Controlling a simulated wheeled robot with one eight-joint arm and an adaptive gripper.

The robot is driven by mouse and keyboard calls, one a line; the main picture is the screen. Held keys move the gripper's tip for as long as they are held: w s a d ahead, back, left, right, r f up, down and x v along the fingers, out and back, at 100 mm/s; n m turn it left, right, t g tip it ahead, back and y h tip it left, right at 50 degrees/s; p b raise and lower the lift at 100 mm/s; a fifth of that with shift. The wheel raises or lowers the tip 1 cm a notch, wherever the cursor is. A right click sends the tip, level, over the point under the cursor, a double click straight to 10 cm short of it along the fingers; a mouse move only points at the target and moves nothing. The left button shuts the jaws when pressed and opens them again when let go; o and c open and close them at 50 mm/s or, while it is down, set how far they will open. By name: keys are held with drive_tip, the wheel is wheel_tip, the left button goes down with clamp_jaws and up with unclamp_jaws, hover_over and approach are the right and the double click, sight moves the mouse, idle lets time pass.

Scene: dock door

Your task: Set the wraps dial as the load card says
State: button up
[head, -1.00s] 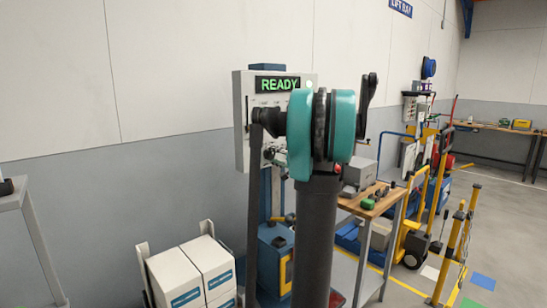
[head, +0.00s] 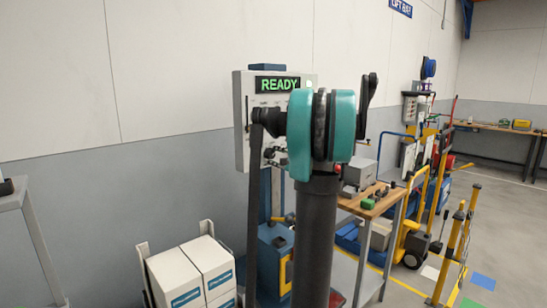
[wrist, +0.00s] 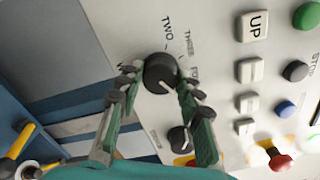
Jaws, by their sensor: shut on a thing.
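The wraps dial (wrist: 160,73) is a round dark knob on a pale control panel (wrist: 115,20). In the wrist view its white pointer mark aims toward the lower right. The labels TWO, THREE and a partly hidden FO… curve around its upper right; I cannot tell which label the pointer meets. My gripper (wrist: 158,80) is shut on the dial, one green-padded finger on each side. In the head view the panel (head: 241,120) stands by the wall under a green READY display (head: 277,85), partly behind my arm. I cannot make out a readable load card.
A second dark knob (wrist: 180,138) sits close by, between my fingers. An UP button (wrist: 254,26), other buttons and a red mushroom button (wrist: 279,161) line the panel's right side. White boxes (head: 190,270) stand below left, and a wooden-topped bench (head: 372,202) stands at right.

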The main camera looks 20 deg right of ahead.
idle(0.3)
drive_tip(key=o, duration=1.2)
drive_tip(key=shift+c, duration=0.2)
drive_tip(key=shift+s, duration=0.1)
drive_tip(key=v, duration=1.2)
